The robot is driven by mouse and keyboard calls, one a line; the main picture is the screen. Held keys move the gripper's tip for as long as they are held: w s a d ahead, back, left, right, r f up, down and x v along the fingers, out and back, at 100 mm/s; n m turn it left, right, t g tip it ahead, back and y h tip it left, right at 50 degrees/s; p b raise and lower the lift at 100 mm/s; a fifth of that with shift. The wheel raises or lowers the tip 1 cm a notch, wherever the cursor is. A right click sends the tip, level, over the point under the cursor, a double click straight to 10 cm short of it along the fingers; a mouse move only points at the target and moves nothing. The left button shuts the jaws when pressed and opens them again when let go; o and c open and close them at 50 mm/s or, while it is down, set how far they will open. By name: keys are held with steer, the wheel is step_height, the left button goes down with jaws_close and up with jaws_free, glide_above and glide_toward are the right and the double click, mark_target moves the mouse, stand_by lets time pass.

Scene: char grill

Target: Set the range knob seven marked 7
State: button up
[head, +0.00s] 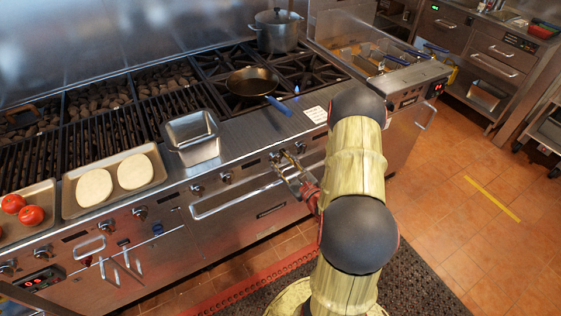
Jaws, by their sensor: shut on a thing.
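My gripper (279,158) is at the front control panel of the range, in the right half of its knob row. It is shut on a range knob there, which the fingers mostly hide. I cannot read a 7 marking or the knob's angle at this size. Two free knobs show to the left of my gripper, a near one (225,177) and a farther one (197,190).
An oven door handle (235,198) runs below the panel. A square metal pan (193,138) stands on the front ledge. A skillet (252,83) with a blue handle and a lidded pot (276,30) stand on the burners. A fryer (372,58) is at right.

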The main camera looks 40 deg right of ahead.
steer(key=shift+d+r+n+g+h+b, duration=0.15)
steer(key=shift+n+b, duration=0.3)
steer(key=shift+n, duration=1.3)
steer(key=shift+a+f+n+g+h+b, duration=0.15)
steer(key=shift+n+g+b, duration=0.2)
steer(key=shift+n, duration=1.4)
steer(key=shift+d+r, duration=0.1)
steer(key=o, duration=1.2)
steer(key=shift+c, duration=0.2)
steer(key=shift+s, duration=0.15)
steer(key=f+v, duration=0.1)
steer(key=v, duration=1)
steer(key=shift+s+r, duration=0.4)
steer(key=shift+r, duration=0.05)
